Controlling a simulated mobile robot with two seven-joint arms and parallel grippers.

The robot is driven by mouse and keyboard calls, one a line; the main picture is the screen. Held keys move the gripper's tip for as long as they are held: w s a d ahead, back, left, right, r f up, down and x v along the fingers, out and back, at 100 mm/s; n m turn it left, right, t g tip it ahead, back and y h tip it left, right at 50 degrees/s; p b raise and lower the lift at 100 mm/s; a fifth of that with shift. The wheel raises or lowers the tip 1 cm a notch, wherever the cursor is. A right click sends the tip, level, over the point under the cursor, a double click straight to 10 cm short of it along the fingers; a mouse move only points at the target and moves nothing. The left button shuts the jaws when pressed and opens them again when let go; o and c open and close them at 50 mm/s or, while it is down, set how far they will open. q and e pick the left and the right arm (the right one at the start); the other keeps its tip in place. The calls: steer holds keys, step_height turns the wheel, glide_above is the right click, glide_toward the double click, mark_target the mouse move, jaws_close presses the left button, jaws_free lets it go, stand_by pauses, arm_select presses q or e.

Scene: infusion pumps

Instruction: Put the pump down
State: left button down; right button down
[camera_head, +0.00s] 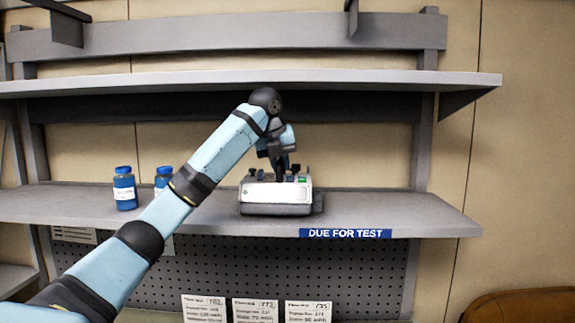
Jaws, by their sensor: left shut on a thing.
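The pump (275,197), a white and grey box with small dark and green fittings on top, is upright at the middle shelf (400,208). It is left of and behind the blue "DUE FOR TEST" label (345,233) on the shelf's front edge. I cannot tell whether its underside touches the shelf. My left gripper (281,172) comes down onto the top of the pump and is shut on it. The fingertips are partly hidden by the wrist and the fittings. My right gripper is not in view.
Two blue-capped bottles, one in front (124,188) and one partly behind my arm (163,178), stand left on the same shelf. An upper shelf (380,77) hangs above. The shelf right of the pump is clear. Paper cards (255,309) hang below.

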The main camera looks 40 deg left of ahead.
arm_select(q)
steer(key=shift+w+a+r+p, duration=0.1)
steer(key=shift+w+a+p, duration=0.1)
steer(key=shift+w, duration=0.4)
steer(key=shift+w+a+p, duration=0.1)
steer(key=shift+w+p, duration=0.1)
steer(key=shift+w, duration=0.45)
steer(key=shift+w+a+r+p, duration=0.1)
steer(key=shift+w+a+p, duration=0.1)
steer(key=shift+w, duration=0.4)
steer(key=shift+s+f, duration=0.1)
steer(key=shift+f, duration=0.75)
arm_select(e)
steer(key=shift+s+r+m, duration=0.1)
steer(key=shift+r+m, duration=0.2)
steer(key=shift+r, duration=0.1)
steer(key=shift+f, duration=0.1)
arm_select(q)
steer(key=c, duration=1.1)
jaws_free()
steer(key=shift+d, duration=0.1)
steer(key=shift+o, duration=0.2)
steer(key=shift+s, duration=0.1)
